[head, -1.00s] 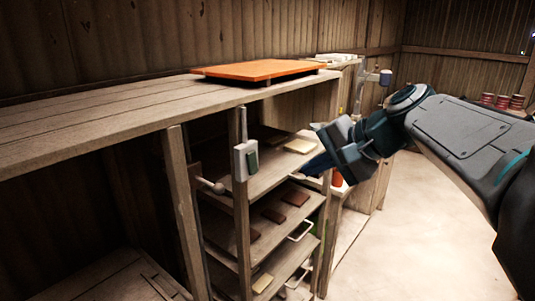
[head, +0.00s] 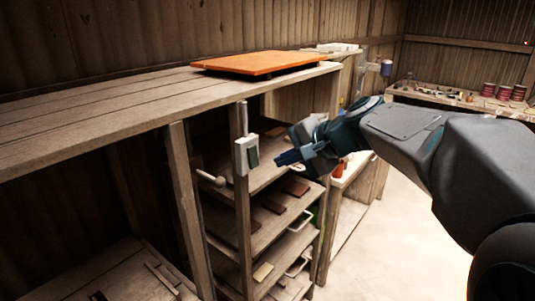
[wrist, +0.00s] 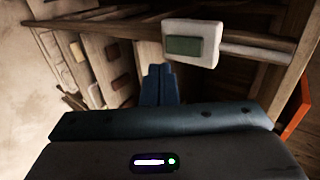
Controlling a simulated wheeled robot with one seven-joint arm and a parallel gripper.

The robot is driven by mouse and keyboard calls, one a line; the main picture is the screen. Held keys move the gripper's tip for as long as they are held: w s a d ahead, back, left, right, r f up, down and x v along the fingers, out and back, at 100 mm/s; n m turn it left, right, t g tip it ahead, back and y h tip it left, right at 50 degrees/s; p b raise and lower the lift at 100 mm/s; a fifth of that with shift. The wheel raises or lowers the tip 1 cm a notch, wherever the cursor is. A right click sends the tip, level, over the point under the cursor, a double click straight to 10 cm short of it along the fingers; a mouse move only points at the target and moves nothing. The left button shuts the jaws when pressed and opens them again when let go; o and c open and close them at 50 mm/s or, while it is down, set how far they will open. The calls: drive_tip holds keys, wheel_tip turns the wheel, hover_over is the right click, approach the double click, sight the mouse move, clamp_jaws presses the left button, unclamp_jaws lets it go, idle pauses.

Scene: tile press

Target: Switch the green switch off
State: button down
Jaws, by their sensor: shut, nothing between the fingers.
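The green switch (head: 252,157) is a dark green rocker on a pale box fixed to an upright wooden post of the shelf unit. A metal conduit runs up from the box. In the wrist view the green switch (wrist: 184,45) is near the top, just beyond my fingers and a little to their right. My gripper (head: 278,160) is shut and empty, to the right of the switch in the head view, pointing toward it with a small gap. It also shows in the wrist view (wrist: 160,72). I cannot tell which way the rocker is tilted.
A round-ended lever (head: 211,180) sticks out left of the switch post. Shelves (head: 268,232) with several tiles lie behind and below. An orange board (head: 262,64) lies on the worktop above. A bench (head: 465,100) with red spools stands at the back right. The floor at right is clear.

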sight(256, 163)
drive_tip(key=w+a, duration=0.1)
drive_tip(key=w+a+f+p, duration=0.1)
drive_tip(key=a, duration=0.1)
drive_tip(key=w+a, duration=0.1)
drive_tip(key=shift+w+a+f+p, duration=0.15)
drive_tip(key=shift+w+f+p, duration=0.05)
drive_tip(key=shift+f+p, duration=0.15)
